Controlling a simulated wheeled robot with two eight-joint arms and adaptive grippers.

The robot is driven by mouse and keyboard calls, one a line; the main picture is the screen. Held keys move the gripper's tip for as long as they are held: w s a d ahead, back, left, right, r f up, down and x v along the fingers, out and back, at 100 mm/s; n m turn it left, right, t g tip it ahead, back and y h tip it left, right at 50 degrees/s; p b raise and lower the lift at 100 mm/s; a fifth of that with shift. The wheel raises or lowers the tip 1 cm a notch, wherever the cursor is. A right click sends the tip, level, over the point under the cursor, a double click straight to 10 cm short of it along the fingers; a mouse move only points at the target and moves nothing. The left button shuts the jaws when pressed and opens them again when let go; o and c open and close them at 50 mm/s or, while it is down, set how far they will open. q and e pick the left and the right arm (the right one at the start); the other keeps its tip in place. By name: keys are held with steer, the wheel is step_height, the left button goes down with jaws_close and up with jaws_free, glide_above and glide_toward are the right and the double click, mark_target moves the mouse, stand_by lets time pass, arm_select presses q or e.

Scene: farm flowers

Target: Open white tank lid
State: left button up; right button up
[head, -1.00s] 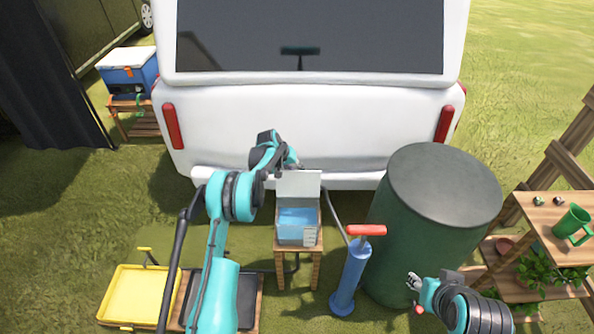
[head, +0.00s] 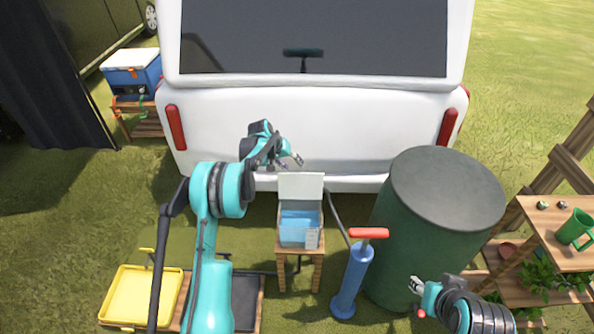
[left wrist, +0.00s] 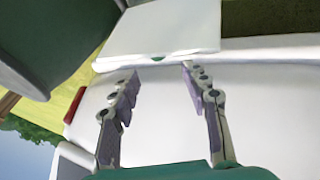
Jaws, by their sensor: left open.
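The white tank's lid (head: 301,186) stands raised at the back of the tank, which sits on a small wooden stool (head: 300,257). The tank (head: 298,232) is open at the top, and blue shows inside it. My left gripper (head: 293,161) is above and behind the lid, apart from it in the head view. In the left wrist view the white lid (left wrist: 165,28) fills the top, just beyond the open fingers of my left gripper (left wrist: 155,85). My right gripper (head: 417,287) is low at the right, beside the green barrel; its fingers are too small to judge.
A blue pump (head: 354,280) with a red handle (head: 368,233) stands right of the stool. The green barrel (head: 420,240) is beyond it. A white vehicle (head: 310,120) is close behind the tank. A yellow tray (head: 143,295) is at the lower left.

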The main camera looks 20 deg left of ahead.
arm_select(q)
steer(key=shift+v, duration=2.35)
steer(key=s+d+r+m+t+y, duration=0.1)
steer(key=s+d+r, duration=0.3)
steer(key=s+r, duration=0.45)
steer(key=s+d+r+y, duration=0.1)
steer(key=s+d+r, duration=0.3)
steer(key=s+r, duration=0.5)
steer(key=s+d+f, duration=0.1)
steer(key=s+f, duration=0.1)
steer(key=s, duration=1)
steer(key=s+d+f+m+t+y, duration=0.1)
steer(key=s+d+f, duration=0.1)
steer(key=s, duration=1)
steer(key=shift+s+d+f+t, duration=0.15)
steer(key=shift+s+f+t, duration=0.15)
steer(key=shift+s, duration=0.05)
